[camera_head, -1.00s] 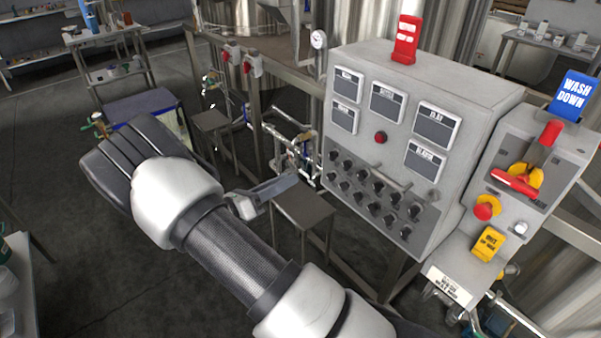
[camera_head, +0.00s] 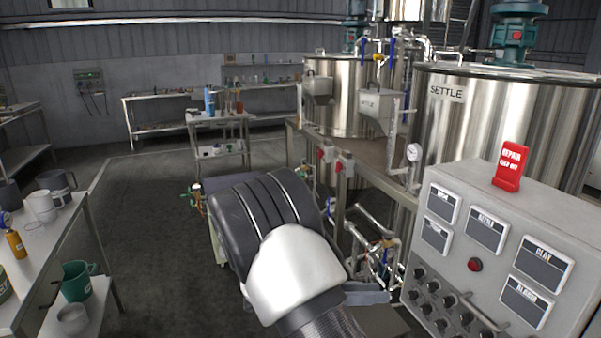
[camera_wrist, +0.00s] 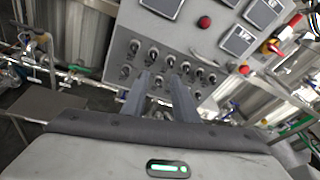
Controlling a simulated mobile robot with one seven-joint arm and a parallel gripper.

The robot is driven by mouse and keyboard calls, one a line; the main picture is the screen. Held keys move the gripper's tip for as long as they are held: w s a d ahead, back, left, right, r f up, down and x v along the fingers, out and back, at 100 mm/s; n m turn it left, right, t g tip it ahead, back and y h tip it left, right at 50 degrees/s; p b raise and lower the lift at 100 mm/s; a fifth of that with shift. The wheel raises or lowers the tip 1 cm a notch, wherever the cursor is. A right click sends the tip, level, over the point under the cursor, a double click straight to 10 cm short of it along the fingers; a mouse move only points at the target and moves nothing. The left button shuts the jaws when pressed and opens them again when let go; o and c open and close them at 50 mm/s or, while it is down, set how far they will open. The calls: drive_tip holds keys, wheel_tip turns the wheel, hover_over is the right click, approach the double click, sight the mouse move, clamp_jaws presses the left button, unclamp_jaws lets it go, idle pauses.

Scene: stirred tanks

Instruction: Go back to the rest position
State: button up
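My arm reaches up through the lower middle of the head view, with its dark wrist and white joint in front. A small part of my gripper (camera_head: 365,293) shows to the right of the wrist, beside the control panel. In the wrist view my gripper (camera_wrist: 160,78) has two grey fingers with a gap between them. The gap holds nothing. Behind the fingers is the grey control panel (camera_wrist: 205,65), with its rows of black knobs and a red button. The panel (camera_head: 457,262) also stands at the right of the head view. I cannot tell the exact distance between fingertips and panel.
A red tag (camera_head: 510,166) stands on the panel top. Steel settle tanks (camera_head: 490,125) rise behind it. A bench with mugs (camera_head: 75,215) stands at the left. A cart with bottles (camera_head: 222,120) is further back. The dark floor (camera_head: 150,240) between is open.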

drive_tip(key=s+d+r+m+g+y+p, duration=0.3)
drive_tip(key=s+r+m+y, duration=0.5)
drive_tip(key=s+r+m, duration=0.45)
drive_tip(key=s+a+r+m+t+y+p, duration=0.3)
drive_tip(key=s+a+r+m+t+y, duration=0.2)
drive_tip(key=s+r+m, duration=0.5)
wheel_tip(320, 180, up, 2)
drive_tip(key=shift+a+r+m+t+y+p, duration=0.1)
drive_tip(key=shift+a+m+t+y+p, duration=0.45)
drive_tip(key=shift+y, duration=0.65)
drive_tip(key=shift+s+a, duration=0.1)
drive_tip(key=shift+a, duration=0.1)
